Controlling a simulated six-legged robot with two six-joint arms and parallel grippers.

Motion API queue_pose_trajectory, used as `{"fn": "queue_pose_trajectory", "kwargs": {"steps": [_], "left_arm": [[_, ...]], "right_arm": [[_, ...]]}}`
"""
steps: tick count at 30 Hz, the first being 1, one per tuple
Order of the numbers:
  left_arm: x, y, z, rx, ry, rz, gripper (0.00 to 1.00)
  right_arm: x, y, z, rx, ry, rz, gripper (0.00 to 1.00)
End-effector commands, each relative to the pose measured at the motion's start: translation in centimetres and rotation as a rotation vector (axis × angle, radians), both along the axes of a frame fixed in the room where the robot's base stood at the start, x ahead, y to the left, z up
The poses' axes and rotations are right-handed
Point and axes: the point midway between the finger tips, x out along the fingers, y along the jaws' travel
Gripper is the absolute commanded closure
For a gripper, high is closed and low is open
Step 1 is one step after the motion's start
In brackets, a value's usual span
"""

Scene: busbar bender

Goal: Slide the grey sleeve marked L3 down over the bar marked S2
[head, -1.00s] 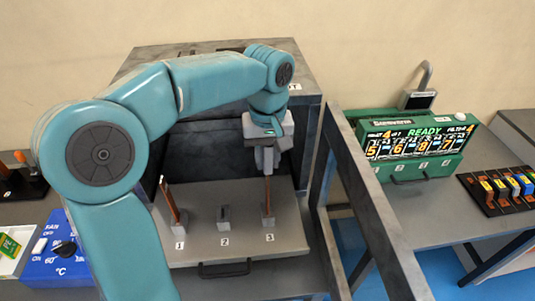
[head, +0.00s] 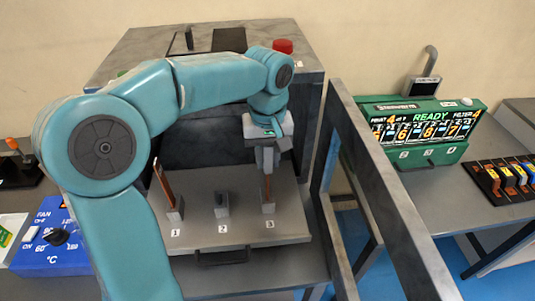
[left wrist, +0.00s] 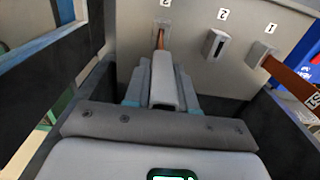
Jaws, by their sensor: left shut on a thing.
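My left gripper (head: 266,163) is above slot 3 of the grey bed, pointing down. In the left wrist view its two fingers (left wrist: 164,95) are closed on a light grey sleeve (left wrist: 164,82). A copper bar (head: 267,187) stands upright in slot 3, its lower part bare and its upper end hidden at the gripper. In the left wrist view this bar (left wrist: 160,38) shows just beyond the sleeve's far end and lines up with it. I cannot read L3 or S2, nor tell how far the sleeve is over the bar. My right gripper is not in view.
Another copper bar (head: 164,184) stands in slot 1. The slot 2 holder (head: 221,204) is empty. A dark frame (head: 375,190) borders the bed on the right. A green READY console (head: 425,130) and a rack of coloured pieces (head: 505,178) are farther right. A blue dial box (head: 52,240) is at left.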

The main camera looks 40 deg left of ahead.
Motion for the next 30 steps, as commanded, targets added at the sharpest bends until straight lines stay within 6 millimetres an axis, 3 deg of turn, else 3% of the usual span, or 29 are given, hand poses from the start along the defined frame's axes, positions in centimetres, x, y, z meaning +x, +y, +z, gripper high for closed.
{"fn": "queue_pose_trajectory", "kwargs": {"steps": [6, 7, 9, 15, 18, 30], "left_arm": [[0.00, 0.00, 0.01, 0.000, 0.000, 0.000, 1.00], [-0.01, 0.01, 0.01, 0.000, 0.000, 0.000, 0.65], [0.00, 0.00, 0.01, 0.000, 0.000, 0.000, 0.45], [0.00, 0.00, 0.01, 0.000, 0.000, 0.000, 0.45], [0.00, 0.00, 0.01, 0.000, 0.000, 0.000, 0.20], [0.00, 0.00, 0.01, 0.000, 0.000, 0.000, 0.20]], "right_arm": [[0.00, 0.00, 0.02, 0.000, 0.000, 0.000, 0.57], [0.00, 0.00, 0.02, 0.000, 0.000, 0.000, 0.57], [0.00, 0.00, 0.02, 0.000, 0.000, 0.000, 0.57], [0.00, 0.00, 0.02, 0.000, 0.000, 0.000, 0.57], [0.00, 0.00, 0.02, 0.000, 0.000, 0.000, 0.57], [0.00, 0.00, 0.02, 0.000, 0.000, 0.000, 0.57]]}}
